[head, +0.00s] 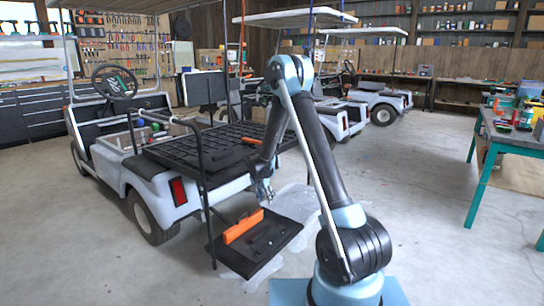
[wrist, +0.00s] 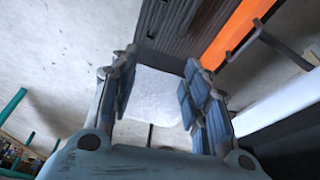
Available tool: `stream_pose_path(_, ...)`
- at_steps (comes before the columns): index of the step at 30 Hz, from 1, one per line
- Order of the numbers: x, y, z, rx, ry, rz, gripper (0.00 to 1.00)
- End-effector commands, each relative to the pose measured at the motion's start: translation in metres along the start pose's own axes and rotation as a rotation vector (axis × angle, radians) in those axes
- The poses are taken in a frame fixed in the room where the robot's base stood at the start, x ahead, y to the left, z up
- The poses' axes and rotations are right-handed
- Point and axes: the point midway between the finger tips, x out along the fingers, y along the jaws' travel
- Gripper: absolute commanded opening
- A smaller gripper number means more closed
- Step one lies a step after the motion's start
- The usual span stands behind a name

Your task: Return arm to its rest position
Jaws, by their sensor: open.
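My gripper (head: 264,190) hangs at the end of my bent arm, just behind the white golf cart (head: 222,180) and above its black rear footplate (head: 285,228). In the wrist view my gripper (wrist: 160,70) has its two padded fingers spread wide. No held object shows between them; a pale, whitish surface lies beyond. A dark ridged surface and an orange strip (wrist: 238,35) show past the fingertips. In the head view an orange piece (head: 243,226) lies on the footplate next to dark items. My gripper appears apart from it.
The cart's black deck (head: 205,150) and upright rail (head: 200,190) stand close on the left. A teal-legged workbench (head: 515,135) with clutter is at the right. More carts (head: 385,100) stand behind. Straps (head: 241,60) hang near the arm. Concrete floor is clear at right.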

Motion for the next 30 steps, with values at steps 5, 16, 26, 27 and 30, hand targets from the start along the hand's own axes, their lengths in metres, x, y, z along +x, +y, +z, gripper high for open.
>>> stream_pose_path(5, -0.045, 0.034, -0.013, -0.036, -0.016, -0.004, 0.43)
stream_pose_path(16, -0.125, 0.106, -0.024, -0.115, -0.047, -0.018, 0.43)
stream_pose_path(26, -0.184, 0.175, -0.014, -0.185, -0.072, -0.037, 0.43)
stream_pose_path(27, -0.191, 0.184, -0.011, -0.194, -0.074, -0.039, 0.43)
stream_pose_path(30, -0.206, 0.205, -0.005, -0.215, -0.080, -0.045, 0.43)
